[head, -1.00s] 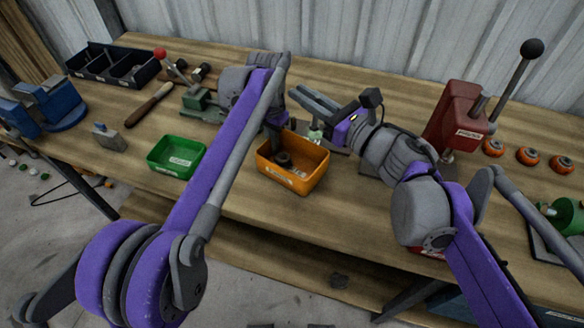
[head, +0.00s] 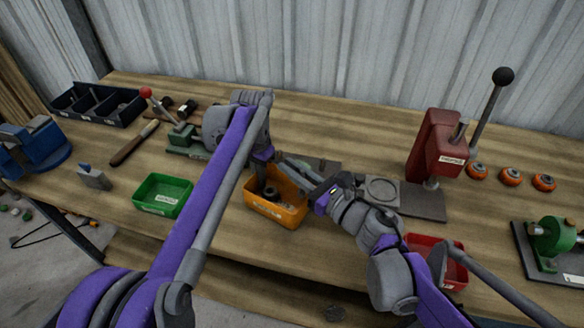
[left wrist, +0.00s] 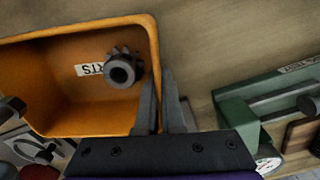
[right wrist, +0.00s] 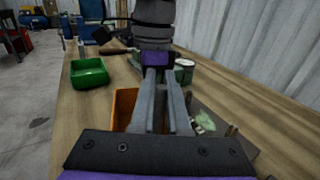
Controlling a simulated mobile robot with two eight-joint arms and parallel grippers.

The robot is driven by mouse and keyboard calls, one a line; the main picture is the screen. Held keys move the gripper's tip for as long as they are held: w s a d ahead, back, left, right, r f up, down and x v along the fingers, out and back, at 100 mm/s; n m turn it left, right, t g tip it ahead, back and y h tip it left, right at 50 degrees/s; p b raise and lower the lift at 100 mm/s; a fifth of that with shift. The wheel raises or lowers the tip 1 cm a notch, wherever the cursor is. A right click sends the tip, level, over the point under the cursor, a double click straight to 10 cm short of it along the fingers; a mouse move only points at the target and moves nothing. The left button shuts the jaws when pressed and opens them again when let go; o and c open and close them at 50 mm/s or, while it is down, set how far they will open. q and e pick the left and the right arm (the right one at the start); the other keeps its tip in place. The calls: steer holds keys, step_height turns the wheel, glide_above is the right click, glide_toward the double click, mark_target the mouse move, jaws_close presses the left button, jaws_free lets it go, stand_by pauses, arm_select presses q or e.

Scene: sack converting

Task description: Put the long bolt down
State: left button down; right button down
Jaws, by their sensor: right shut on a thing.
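My right gripper (head: 283,162) is shut at the right side of the orange bin (head: 281,215). Its fingers are close together in the right wrist view (right wrist: 162,80). The long bolt is not clearly visible; what lies between those fingers is hidden.
A green bin (head: 162,196) stands left of the orange one, and a red bin (head: 450,272) at the right front. A grey plate (head: 422,203) lies before the red press (head: 437,145). A green clamp (head: 187,140) stands behind. The two grippers are close together.

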steer(key=shift+f, duration=0.6)
steer(key=c, duration=0.9)
jaws_free()
steer(key=shift+r, duration=0.15)
steer(key=v, duration=0.8)
steer(key=r+v, duration=0.1)
steer(key=v, duration=0.3)
